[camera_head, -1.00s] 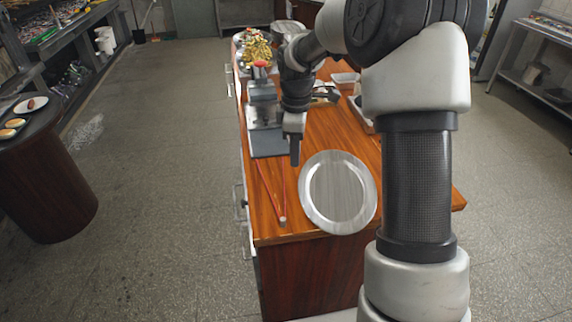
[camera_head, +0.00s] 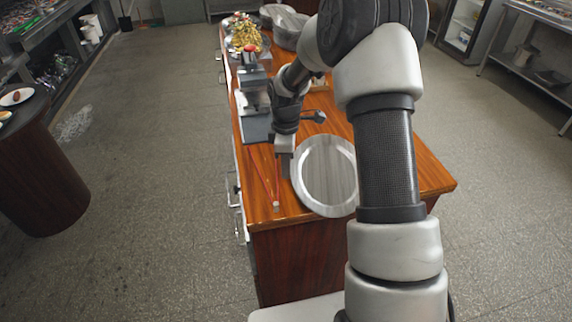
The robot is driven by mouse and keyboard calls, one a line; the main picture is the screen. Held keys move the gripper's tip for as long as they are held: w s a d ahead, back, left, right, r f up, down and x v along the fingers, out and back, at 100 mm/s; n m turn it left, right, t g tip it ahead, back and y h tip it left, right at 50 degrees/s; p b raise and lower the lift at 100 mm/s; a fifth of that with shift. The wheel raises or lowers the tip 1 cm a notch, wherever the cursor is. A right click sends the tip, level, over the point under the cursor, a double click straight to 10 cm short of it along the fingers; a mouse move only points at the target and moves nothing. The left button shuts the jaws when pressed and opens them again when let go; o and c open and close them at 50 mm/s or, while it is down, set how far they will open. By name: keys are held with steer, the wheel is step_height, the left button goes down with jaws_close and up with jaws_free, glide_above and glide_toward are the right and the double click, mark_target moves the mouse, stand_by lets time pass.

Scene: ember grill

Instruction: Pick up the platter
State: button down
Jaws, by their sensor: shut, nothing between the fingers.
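The platter (camera_head: 327,178) is a round silver-grey metal plate with a wide rim. It lies flat near the front end of the wooden counter (camera_head: 428,176). My arm covers a little of its right edge. My gripper (camera_head: 286,176) points down at the platter's left rim, with its fingers shut and nothing seen between them. I cannot tell whether the fingertips touch the rim.
Red tongs (camera_head: 264,182) lie just left of my gripper on the counter. A grey scale-like device (camera_head: 256,127) stands behind them. Food (camera_head: 247,36) and metal containers (camera_head: 285,22) fill the far end. A round side table (camera_head: 38,185) stands at left, with open floor between.

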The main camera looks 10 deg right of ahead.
mark_target(303, 177)
steer(key=d, duration=0.2)
steer(key=s+d, duration=0.1)
steer(key=d, duration=0.1)
steer(key=shift+s+d, duration=0.2)
steer(key=shift+d, duration=0.2)
